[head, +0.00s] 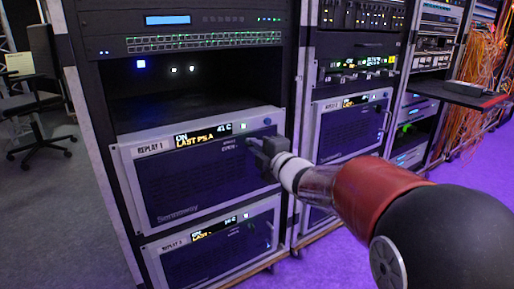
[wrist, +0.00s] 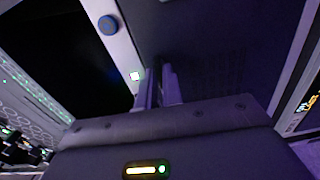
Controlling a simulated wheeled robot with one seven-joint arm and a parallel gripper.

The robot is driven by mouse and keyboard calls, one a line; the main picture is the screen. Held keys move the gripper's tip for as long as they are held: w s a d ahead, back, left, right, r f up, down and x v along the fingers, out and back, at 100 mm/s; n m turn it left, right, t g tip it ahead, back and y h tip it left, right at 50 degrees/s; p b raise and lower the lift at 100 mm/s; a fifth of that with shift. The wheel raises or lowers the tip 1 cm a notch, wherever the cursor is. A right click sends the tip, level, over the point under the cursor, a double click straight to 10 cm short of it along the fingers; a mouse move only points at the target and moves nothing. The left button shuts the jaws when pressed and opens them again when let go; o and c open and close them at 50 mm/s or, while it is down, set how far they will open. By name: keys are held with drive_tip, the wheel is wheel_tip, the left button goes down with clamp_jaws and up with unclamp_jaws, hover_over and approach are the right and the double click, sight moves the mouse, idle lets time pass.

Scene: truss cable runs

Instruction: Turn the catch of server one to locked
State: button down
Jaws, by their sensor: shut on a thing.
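Server one, labelled REPLAY 1 (head: 195,190), is the upper of two dark-fronted units in the near rack. Its display (head: 203,136) reads ON and 41 C. My gripper (head: 262,152) is at the right end of its front, beside small print that seems to include OPEN. In the wrist view my gripper's fingers (wrist: 160,90) are shut against the server's front. The catch is hidden by the fingers, so its angle cannot be told. A lit white square button (wrist: 135,76) and a blue round knob (wrist: 108,25) sit close to the fingers.
A second similar server (head: 215,255) sits directly below. A dark open bay (head: 190,95) is above server one. Another rack (head: 350,120) stands close on the right, with orange cables (head: 485,55) beyond. An office chair (head: 40,100) stands at the left on open floor.

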drive_tip(key=shift+m+p, duration=2.45)
drive_tip(key=shift+m, duration=6.15)
drive_tip(key=c, duration=1.6)
unclamp_jaws()
drive_tip(key=shift+o, duration=0.2)
drive_tip(key=v, duration=0.7)
drive_tip(key=shift+s+d, duration=0.25)
drive_tip(key=shift+s, duration=0.1)
